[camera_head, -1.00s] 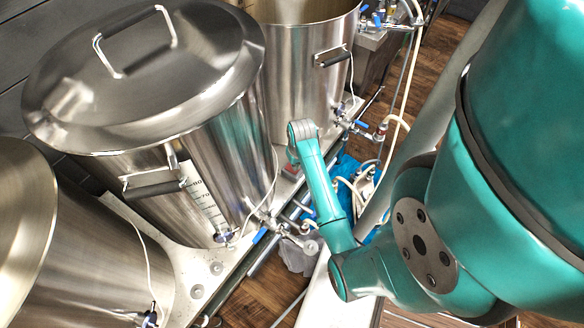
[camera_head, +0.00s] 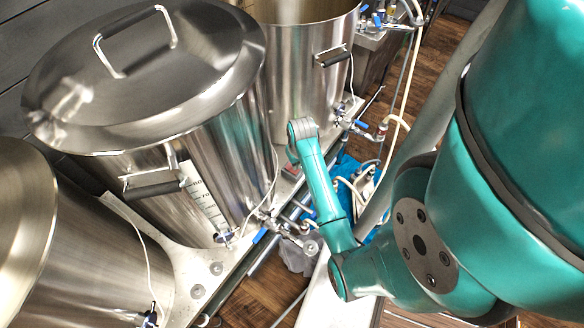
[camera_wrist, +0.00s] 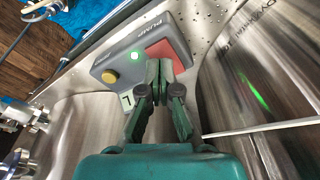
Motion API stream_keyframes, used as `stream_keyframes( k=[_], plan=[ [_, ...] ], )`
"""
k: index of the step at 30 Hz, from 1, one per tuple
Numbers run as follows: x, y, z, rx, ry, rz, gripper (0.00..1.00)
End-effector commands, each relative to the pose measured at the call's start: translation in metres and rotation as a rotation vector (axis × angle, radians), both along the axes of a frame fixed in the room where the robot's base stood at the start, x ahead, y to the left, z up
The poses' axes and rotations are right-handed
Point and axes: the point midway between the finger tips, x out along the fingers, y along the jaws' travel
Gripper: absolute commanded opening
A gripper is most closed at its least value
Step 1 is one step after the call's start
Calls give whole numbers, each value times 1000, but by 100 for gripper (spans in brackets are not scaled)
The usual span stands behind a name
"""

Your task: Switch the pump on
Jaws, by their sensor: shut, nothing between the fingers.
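The grey pump control box (camera_wrist: 118,60), lettered PUMP, shows in the wrist view on the steel bench top. It has a red square part (camera_wrist: 180,50) at its right, a bright green light (camera_wrist: 134,57) and a round yellow button (camera_wrist: 109,76). The green light is lit. My gripper (camera_wrist: 166,66) is shut and empty, its fingertips in front of the red part and covering some of it. I cannot tell whether they touch it. In the head view my arm reaches down between the kettles and hides the gripper and most of the box.
A large lidded kettle (camera_head: 190,175) stands left of my arm, and another kettle (camera_head: 300,90) stands behind it. Valves with blue handles (camera_head: 259,236) and hoses line the bench's front edge. A steel kettle wall (camera_wrist: 265,75) is close on the right in the wrist view.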

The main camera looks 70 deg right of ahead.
Motion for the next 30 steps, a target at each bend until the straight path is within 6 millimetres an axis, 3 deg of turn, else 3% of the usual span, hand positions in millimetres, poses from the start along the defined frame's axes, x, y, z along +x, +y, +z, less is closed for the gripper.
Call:
stream_keyframes(
  k=[12,24,30],
  plan=[
    [0,0,35,-1,-1,0,0],
    [0,0,39,1,1,0,0],
    [17,-5,55,-2,-2,1,0]
  ],
)
